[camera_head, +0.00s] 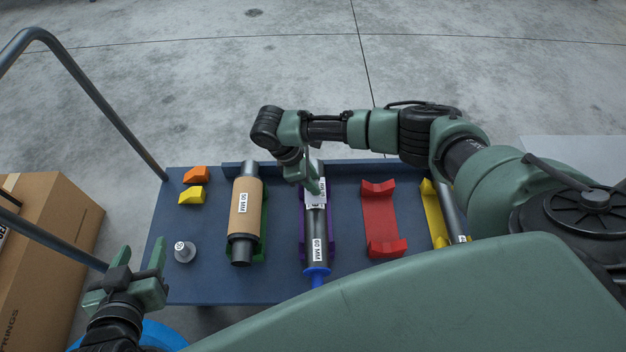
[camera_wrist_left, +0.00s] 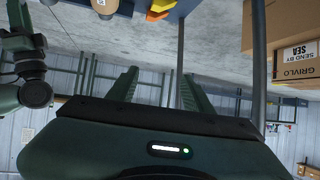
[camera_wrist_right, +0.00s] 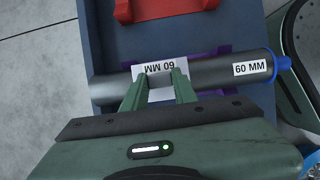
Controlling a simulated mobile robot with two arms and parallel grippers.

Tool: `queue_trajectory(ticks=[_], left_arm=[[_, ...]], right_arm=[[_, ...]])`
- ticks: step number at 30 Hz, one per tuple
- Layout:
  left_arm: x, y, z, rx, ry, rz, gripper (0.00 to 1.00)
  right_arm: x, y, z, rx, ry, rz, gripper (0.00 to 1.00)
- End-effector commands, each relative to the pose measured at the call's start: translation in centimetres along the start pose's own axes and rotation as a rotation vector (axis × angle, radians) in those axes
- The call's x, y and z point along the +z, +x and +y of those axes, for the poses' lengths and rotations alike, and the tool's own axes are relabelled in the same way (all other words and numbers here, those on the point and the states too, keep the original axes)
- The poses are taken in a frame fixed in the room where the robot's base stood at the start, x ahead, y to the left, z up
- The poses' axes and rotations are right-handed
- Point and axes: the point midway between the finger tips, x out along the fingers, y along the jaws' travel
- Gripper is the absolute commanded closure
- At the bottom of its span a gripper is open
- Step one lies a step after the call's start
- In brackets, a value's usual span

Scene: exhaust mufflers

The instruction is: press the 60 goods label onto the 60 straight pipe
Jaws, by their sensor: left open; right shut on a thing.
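The 60 straight pipe (camera_head: 318,240) is a dark grey tube lying in a purple cradle (camera_head: 302,222). It carries a white 60 MM sticker (camera_wrist_right: 250,68) near its blue end (camera_wrist_right: 282,64). My right gripper (camera_wrist_right: 158,84) is shut on a second white label reading 60 MM (camera_wrist_right: 160,68), the goods label, which lies over the pipe's middle part. Whether the label is pressed flat against the pipe cannot be told. In the head view the right gripper (camera_head: 316,188) is over the pipe's far half and hides part of it. My left gripper (camera_head: 138,262) is open and empty, left of the table.
The blue table (camera_head: 180,280) also holds a 50 MM muffler (camera_head: 246,210) in a green cradle, an empty red cradle (camera_head: 380,222), a yellow cradle (camera_head: 433,215) with a grey pipe, orange and yellow blocks (camera_head: 192,194) and a small round weight (camera_head: 184,251). Cardboard boxes (camera_head: 45,240) stand left.

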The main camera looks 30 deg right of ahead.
Motion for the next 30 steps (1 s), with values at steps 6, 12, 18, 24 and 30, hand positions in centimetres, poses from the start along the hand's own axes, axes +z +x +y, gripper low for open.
queue_trajectory(ticks=[6,12,18,24,30], left_arm=[[1.0,-0.3,-0.2,-0.004,0.000,-0.053,0.49],[2.1,-0.6,-0.3,-0.007,-0.001,-0.103,0.49],[3.1,-0.9,-0.4,-0.009,-0.001,-0.152,0.49],[4.1,-1.3,-0.6,-0.012,-0.002,-0.203,0.49],[5.0,-1.7,-0.7,-0.015,-0.003,-0.251,0.49]], right_arm=[[0.1,-0.2,0.0,0.000,0.000,0.000,1.00],[0.1,-0.4,0.0,0.000,0.000,0.000,1.00],[0.2,-0.5,0.0,0.000,0.000,0.000,1.00],[0.3,-0.7,0.0,0.000,0.000,0.000,1.00],[0.3,-0.8,0.0,0.000,0.000,0.000,1.00]])
